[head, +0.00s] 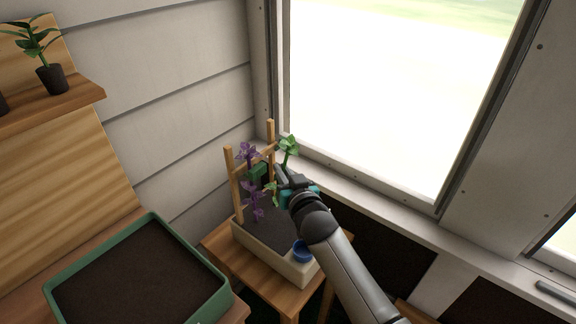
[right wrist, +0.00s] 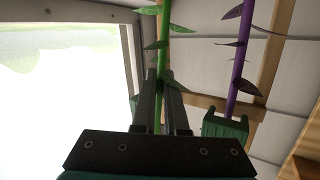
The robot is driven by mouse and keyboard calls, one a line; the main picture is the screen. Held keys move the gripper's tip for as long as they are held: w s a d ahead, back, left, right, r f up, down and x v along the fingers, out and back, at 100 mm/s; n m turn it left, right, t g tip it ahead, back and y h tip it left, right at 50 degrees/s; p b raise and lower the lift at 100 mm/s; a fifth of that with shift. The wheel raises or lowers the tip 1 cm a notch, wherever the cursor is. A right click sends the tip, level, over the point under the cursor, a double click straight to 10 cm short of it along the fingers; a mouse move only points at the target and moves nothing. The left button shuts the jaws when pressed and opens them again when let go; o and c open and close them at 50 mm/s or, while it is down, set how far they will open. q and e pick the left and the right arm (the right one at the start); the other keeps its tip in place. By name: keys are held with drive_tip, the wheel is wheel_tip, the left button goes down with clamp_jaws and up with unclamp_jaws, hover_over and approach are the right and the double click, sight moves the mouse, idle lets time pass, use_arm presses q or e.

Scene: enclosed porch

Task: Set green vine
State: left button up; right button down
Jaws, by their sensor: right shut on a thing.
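The green vine (head: 289,147) stands upright beside the right post of a small wooden trellis (head: 233,180) in a planter box (head: 297,270). My right gripper (head: 282,174) is shut on the green vine's stem. In the right wrist view the green stem (right wrist: 164,60) runs up from between the fingers (right wrist: 163,100). A purple vine (head: 252,190) stands at the trellis, left of the green one. A green clip (head: 258,170) sits at the purple stem; it also shows in the right wrist view (right wrist: 225,127). My left gripper is not in view.
A blue cup-like thing (head: 303,251) sits at the planter's front right corner. The planter stands on a small wooden table (head: 222,240) in the corner by the window. A green soil tray (head: 215,282) lies at lower left. A shelf (head: 60,105) holds a potted plant (head: 52,78).

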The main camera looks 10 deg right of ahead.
drive_tip(key=shift+w+a+r+g+p, duration=0.15)
drive_tip(key=shift+w+a+g+p, duration=0.15)
drive_tip(key=shift+a+p, duration=0.1)
drive_tip(key=c, duration=0.9)
unclamp_jaws()
drive_tip(key=shift+c, duration=0.2)
drive_tip(key=shift+s+d, duration=0.1)
drive_tip(key=shift+s, duration=0.05)
drive_tip(key=p+v, duration=0.2)
drive_tip(key=v, duration=1.3)
drive_tip(key=shift+p, duration=0.35)
